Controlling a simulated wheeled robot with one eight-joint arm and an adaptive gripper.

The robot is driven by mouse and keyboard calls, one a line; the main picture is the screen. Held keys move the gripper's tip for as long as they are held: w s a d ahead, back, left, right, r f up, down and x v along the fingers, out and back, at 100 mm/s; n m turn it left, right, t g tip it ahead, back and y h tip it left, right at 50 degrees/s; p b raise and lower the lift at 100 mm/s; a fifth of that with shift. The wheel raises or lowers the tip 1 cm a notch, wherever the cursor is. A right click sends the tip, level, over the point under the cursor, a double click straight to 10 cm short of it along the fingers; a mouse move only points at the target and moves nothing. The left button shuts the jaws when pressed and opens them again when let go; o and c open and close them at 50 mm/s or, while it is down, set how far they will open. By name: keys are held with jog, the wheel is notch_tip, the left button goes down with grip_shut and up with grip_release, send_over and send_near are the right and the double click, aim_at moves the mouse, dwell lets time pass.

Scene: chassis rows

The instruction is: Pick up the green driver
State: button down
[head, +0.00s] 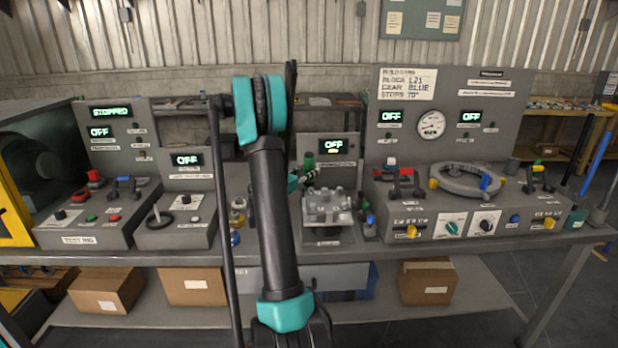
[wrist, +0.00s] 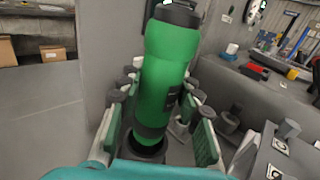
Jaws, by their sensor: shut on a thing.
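The green driver (wrist: 167,85) is a thick green cylinder with a dark cap at its upper end. In the wrist view it stands slightly tilted between the fingers of my gripper (wrist: 160,92), which is shut on it. A dark ring surrounds its lower end; I cannot tell whether that is part of the driver or a holder. In the head view a green piece (head: 309,162), likely the driver, shows just right of my arm at the back of the bench. My gripper is mostly hidden behind my arm there.
A grey metal block (head: 327,207) stands close to the right of my arm. Control panels with OFF displays (head: 187,160) flank it. The large right panel (head: 440,130) rises behind a grey ring (head: 463,181). Cardboard boxes (head: 428,281) sit on the lower shelf.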

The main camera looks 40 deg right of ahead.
jog(key=shift+r, duration=0.2)
notch_tip(320, 180, up, 20)
jog(key=shift+f, duration=0.15)
dwell(0.7)
jog(key=c, duration=1.7)
grip_release()
grip_shut()
